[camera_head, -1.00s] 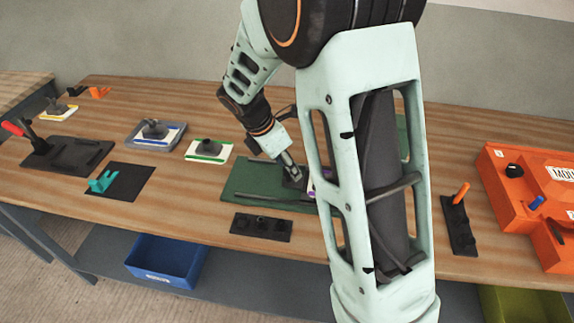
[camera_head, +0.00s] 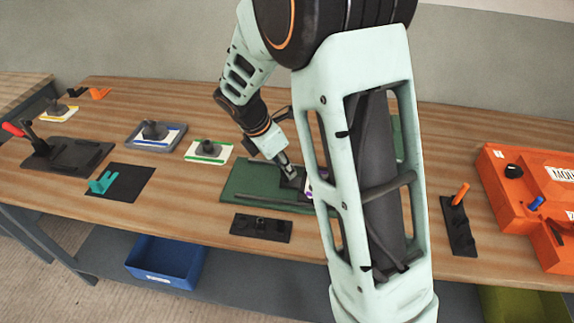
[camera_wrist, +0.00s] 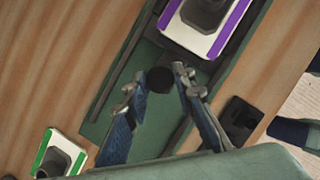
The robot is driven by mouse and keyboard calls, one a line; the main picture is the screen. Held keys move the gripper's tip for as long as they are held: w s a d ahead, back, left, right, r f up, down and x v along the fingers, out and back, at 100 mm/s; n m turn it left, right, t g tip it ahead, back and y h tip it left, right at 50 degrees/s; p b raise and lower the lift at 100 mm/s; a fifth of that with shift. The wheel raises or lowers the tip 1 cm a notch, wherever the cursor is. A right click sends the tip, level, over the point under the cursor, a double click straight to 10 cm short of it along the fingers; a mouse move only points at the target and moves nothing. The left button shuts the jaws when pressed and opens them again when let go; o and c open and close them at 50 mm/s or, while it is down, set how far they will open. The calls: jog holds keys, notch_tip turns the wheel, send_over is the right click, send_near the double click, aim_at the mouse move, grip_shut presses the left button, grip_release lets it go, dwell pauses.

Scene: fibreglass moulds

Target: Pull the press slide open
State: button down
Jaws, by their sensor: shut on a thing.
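The press slide is a green base (camera_head: 245,182) with dark rails, lying on the bench and partly hidden behind my arm. It also shows in the wrist view (camera_wrist: 105,112). A purple-edged white plate (camera_wrist: 212,38) with a dark block on it sits between the rails; only a sliver of it (camera_head: 309,186) shows beside my arm in the head view. A round black knob (camera_wrist: 160,80) stands at the plate's near end, between my fingertips. My gripper (camera_wrist: 158,79) is shut on this knob; it also shows in the head view (camera_head: 289,174), low over the base.
A black plate with pegs (camera_head: 262,227) lies just in front of the green base. A green-edged plate (camera_head: 208,151) and a grey tray (camera_head: 130,143) lie to the left. An orange case (camera_head: 520,215) and a black stand with an orange peg (camera_head: 458,225) are at right.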

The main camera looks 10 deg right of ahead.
jog(key=w+a, duration=0.1)
jog(key=a, duration=0.3)
jog(key=w+a+p, duration=0.1)
jog(key=w+a, duration=0.1)
jog(key=a, duration=0.2)
jog(key=w+a+p, duration=0.1)
jog(key=w+a, duration=0.1)
jog(key=a, duration=0.2)
jog(key=shift+w+a, duration=0.2)
jog(key=shift+a, duration=0.15)
jog(key=c, duration=1.6)
grip_release()
jog(key=shift+s+r, duration=0.1)
jog(key=v, duration=1.2)
